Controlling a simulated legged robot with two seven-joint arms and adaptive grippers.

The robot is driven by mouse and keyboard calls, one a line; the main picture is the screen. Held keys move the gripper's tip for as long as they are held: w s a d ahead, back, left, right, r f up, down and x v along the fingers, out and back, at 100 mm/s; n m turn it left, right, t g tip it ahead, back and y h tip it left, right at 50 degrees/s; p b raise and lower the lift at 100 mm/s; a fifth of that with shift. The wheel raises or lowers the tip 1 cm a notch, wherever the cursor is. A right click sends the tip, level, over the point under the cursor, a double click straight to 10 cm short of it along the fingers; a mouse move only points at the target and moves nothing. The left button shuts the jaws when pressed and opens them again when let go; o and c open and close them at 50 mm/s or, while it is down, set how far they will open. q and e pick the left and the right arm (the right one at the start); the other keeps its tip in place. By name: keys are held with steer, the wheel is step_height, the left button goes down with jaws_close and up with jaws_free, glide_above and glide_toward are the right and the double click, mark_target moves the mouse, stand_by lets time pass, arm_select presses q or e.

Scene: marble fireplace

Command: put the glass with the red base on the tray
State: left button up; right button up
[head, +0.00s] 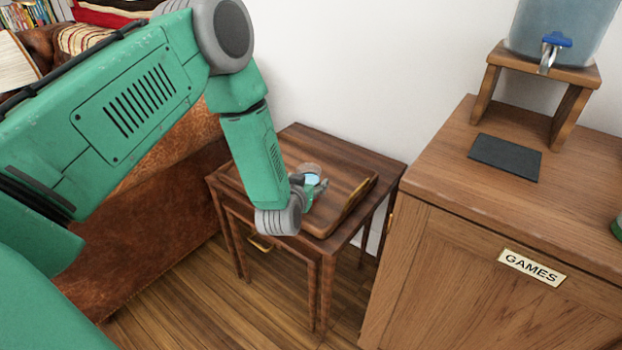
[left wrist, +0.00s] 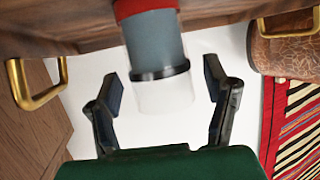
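The glass with the red base (left wrist: 150,45) hangs from the top of the left wrist view, which looks upside down. Its red base is at a wooden surface, its body is blue-grey with a black band, and its rim is clear. The glass also shows in the head view (head: 311,175), partly hidden by my gripper. My left gripper (left wrist: 165,85) is open, with a finger on each side of the glass and gaps between. In the head view my left gripper (head: 312,190) is low over the wooden tray (head: 345,182). My right gripper is not in view.
The tray lies on a small wooden table (head: 388,163). A cabinet labelled GAMES (head: 455,240) stands right of it, with a dark mat (head: 505,157) and a water dispenser (head: 560,25) on a wooden stand (head: 570,75). A brown leather sofa (head: 170,195) is at left.

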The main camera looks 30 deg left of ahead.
arm_select(q)
steer(key=p+v, duration=0.1)
steer(key=v, duration=0.3)
steer(key=shift+w+r, duration=0.1)
steer(key=shift+r, duration=0.05)
steer(key=s+d+r+p, duration=0.2)
steer(key=s+d, duration=0.1)
steer(key=s, duration=0.2)
steer(key=s+d+f+m+g+h, duration=0.1)
steer(key=s+d+f+g+h, duration=0.1)
steer(key=s+f+g, duration=0.45)
steer(key=s+d+f+m+g+h, duration=0.1)
steer(key=s+d+f+m+h, duration=0.2)
steer(key=s, duration=0.7)
steer(key=s+f+g+y, duration=0.1)
steer(key=s+f+g, duration=0.15)
steer(key=s, duration=0.45)
steer(key=s+f+g, duration=0.1)
steer(key=s+g, duration=0.2)
steer(key=s, duration=0.4)
steer(key=r+p, duration=0.5)
steer(key=shift+w, duration=0.25)
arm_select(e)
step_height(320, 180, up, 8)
arm_select(q)
steer(key=shift+d+r, duration=0.1)
steer(key=shift+d, duration=0.1)
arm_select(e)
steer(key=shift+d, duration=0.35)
